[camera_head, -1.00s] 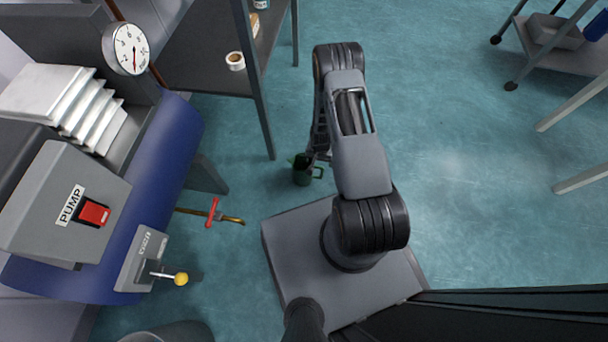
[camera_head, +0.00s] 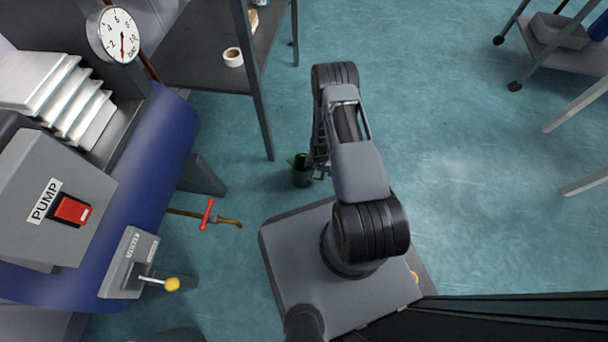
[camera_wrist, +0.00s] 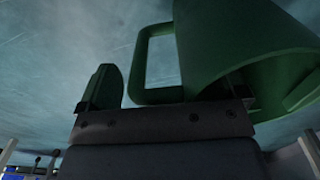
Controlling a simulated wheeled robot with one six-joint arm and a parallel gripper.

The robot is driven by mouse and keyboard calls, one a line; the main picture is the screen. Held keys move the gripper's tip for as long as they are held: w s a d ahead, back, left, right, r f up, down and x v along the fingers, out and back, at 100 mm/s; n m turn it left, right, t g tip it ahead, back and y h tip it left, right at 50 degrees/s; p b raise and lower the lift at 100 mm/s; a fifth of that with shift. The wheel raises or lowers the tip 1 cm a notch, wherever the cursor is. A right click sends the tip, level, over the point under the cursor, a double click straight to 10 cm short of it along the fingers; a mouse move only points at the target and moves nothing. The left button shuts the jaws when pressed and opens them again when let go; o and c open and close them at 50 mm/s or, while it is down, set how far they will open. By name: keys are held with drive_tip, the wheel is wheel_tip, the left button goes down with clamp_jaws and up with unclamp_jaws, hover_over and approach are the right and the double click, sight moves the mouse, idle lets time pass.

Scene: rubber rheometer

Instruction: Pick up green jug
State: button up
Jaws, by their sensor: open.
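The green jug (camera_head: 301,177) stands on the teal floor, just beyond my base and beside the end of my arm. In the wrist view the jug (camera_wrist: 235,45) fills the upper right, with its handle (camera_wrist: 142,60) to the left of its body, close in front of my gripper. My gripper (camera_head: 317,158) is low at the jug's right side and mostly hidden by my arm. In the wrist view my gripper (camera_wrist: 165,92) is open, its jaws spread either side of the handle area. The right finger is partly hidden by the jug, and contact cannot be told.
A blue machine (camera_head: 150,150) with a pump switch (camera_head: 72,210), a yellow-knobbed lever (camera_head: 172,284) and a red-handled valve (camera_head: 208,214) stands at the left. A dark shelf (camera_head: 200,60) is behind the jug. A cart (camera_head: 560,55) stands far right. Floor right of my arm is clear.

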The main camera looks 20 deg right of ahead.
clamp_jaws()
idle(0.8)
drive_tip(key=shift+w+r, duration=0.1)
